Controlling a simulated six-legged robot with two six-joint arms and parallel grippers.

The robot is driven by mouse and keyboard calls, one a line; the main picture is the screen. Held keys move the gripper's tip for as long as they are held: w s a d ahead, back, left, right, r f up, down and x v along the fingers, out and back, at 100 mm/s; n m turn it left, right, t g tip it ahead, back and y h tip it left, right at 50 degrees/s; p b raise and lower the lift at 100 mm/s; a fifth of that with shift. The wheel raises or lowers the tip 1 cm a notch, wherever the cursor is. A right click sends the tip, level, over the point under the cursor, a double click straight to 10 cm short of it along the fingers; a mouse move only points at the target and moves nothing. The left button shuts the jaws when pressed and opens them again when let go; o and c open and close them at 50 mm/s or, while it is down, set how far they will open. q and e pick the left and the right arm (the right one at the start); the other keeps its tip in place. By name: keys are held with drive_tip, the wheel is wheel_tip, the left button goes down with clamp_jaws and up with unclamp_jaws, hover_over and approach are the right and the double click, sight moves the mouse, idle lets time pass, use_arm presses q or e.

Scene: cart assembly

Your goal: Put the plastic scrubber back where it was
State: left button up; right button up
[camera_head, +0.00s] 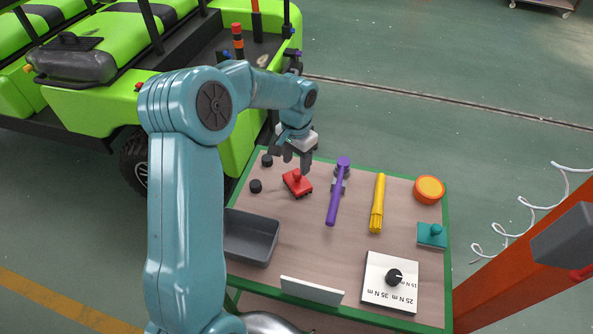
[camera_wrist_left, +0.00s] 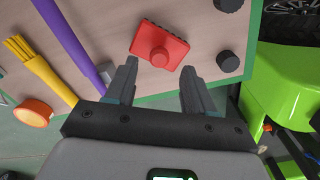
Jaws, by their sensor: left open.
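A red block with a round knob (camera_head: 297,184) lies on the table, and a teal block with a similar knob (camera_head: 432,234) lies near the right edge; I cannot tell for sure which is the plastic scrubber. My left gripper (camera_head: 294,158) is open and empty, just above and behind the red block. In the left wrist view the red block (camera_wrist_left: 160,45) shows just beyond the tips of the open left gripper (camera_wrist_left: 158,78), apart from them. The teal block is not in the wrist view. My right gripper is not in view.
The green-edged table (camera_head: 330,258) holds a purple tool (camera_head: 334,205), a yellow brush (camera_head: 378,203), an orange round piece (camera_head: 429,189), black knobs (camera_head: 256,186), a grey bin (camera_head: 251,237) and a white torque dial (camera_head: 390,282). A green cart (camera_head: 105,105) stands behind left.

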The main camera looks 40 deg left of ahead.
sight(296, 173)
use_arm(q)
wheel_tip(296, 173, up, 6)
drive_tip(key=shift+r, duration=0.2)
idle(0.4)
